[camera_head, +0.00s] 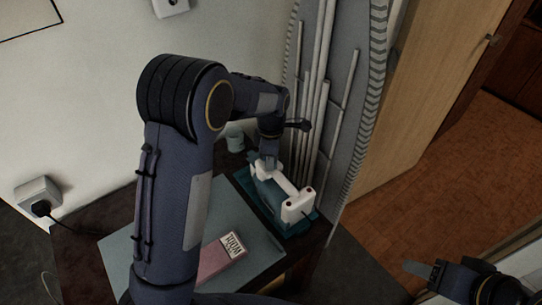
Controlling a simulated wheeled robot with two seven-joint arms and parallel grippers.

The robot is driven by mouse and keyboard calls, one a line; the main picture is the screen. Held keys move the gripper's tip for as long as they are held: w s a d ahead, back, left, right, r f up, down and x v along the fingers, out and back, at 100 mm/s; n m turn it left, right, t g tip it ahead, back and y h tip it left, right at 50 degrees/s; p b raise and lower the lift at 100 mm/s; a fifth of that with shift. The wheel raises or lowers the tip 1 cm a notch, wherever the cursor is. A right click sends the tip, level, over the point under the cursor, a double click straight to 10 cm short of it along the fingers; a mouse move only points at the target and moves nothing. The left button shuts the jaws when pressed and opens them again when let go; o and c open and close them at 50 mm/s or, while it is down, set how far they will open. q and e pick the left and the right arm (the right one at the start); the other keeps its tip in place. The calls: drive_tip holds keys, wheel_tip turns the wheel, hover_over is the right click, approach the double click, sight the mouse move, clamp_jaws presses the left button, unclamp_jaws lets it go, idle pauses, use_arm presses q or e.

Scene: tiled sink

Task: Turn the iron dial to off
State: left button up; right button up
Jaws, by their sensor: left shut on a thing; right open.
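The iron (297,208), white and teal, stands on a teal base at the right end of the dark table. My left arm reaches over the table from the front. My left gripper (266,161) points down at the far left end of the iron and is shut on part of it. The dial cannot be made out; it is too small or hidden by the gripper, so its setting cannot be told. My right gripper (418,270) is open and empty at the lower right, away from the table.
A pink book (222,257) lies on a grey-blue mat (262,249) left of the iron. A small pale cup (235,139) stands behind. A plugged wall socket (38,193) is at left. Wooden floor is free at right.

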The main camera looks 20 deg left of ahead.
use_arm(q)
drive_tip(key=shift+n, duration=0.5)
drive_tip(key=o, duration=1)
drive_tip(key=shift+r, duration=3.95)
